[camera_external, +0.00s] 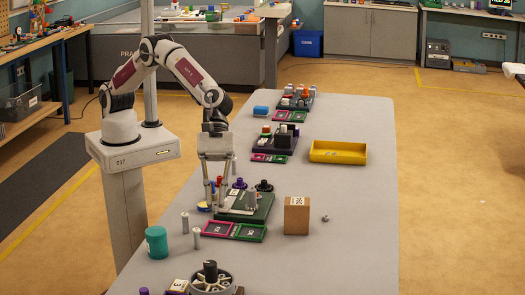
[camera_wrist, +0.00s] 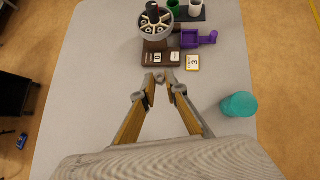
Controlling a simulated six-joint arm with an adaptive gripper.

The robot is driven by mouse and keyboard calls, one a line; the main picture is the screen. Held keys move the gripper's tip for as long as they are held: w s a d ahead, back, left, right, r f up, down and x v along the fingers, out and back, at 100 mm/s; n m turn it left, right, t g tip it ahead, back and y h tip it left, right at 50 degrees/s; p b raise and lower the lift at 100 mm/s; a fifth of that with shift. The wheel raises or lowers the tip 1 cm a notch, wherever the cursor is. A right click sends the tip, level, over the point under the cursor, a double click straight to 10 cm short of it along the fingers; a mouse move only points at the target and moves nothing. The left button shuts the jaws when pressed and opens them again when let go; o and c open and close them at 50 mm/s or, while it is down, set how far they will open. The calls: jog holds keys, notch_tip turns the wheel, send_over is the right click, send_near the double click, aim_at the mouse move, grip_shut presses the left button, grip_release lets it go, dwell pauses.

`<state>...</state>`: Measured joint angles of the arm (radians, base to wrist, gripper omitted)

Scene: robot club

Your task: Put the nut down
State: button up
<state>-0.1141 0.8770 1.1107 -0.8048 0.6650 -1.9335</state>
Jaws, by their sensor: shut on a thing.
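My gripper (camera_external: 215,207) is low over the left side of the table, at the left end of a dark green fixture (camera_external: 262,205). In the wrist view its fingertips (camera_wrist: 159,80) are close together on a small grey piece, which I take to be the nut (camera_wrist: 160,74). The nut is too small to make out in the external view, and the fingers partly hide it. I cannot tell whether it touches anything below.
A cardboard box (camera_external: 297,215) stands right of the fixture, with a small grey part (camera_external: 326,217) beyond it. Pink and green trays (camera_external: 248,232) lie in front. A teal cylinder (camera_external: 156,242) and a spoked wheel (camera_external: 212,280) stand nearer. The table's right side is mostly clear.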

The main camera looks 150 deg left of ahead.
jog(key=s+a+n+y, duration=0.2)
jog(key=s+a+n, duration=0.1)
jog(key=a, duration=1.1)
jog(key=s+a+n+t+y, duration=0.1)
jog(key=s+a+n+y, duration=0.15)
jog(key=a, duration=1.25)
jog(key=s+a+n+y, duration=0.2)
jog(key=s+a+n, duration=0.15)
jog(key=a, duration=1.05)
jog(key=s+a+n+g+y, duration=0.2)
jog(key=s+a+n+y, duration=0.4)
jog(key=s+a, duration=2.55)
jog(key=shift+n+h, duration=0.3)
jog(key=shift+h, duration=0.25)
jog(key=shift+w+f, duration=0.15)
jog(key=shift+f, duration=2.3)
jog(key=shift+f, duration=0.1)
jog(key=shift+f, duration=3)
jog(key=shift+f, duration=0.15)
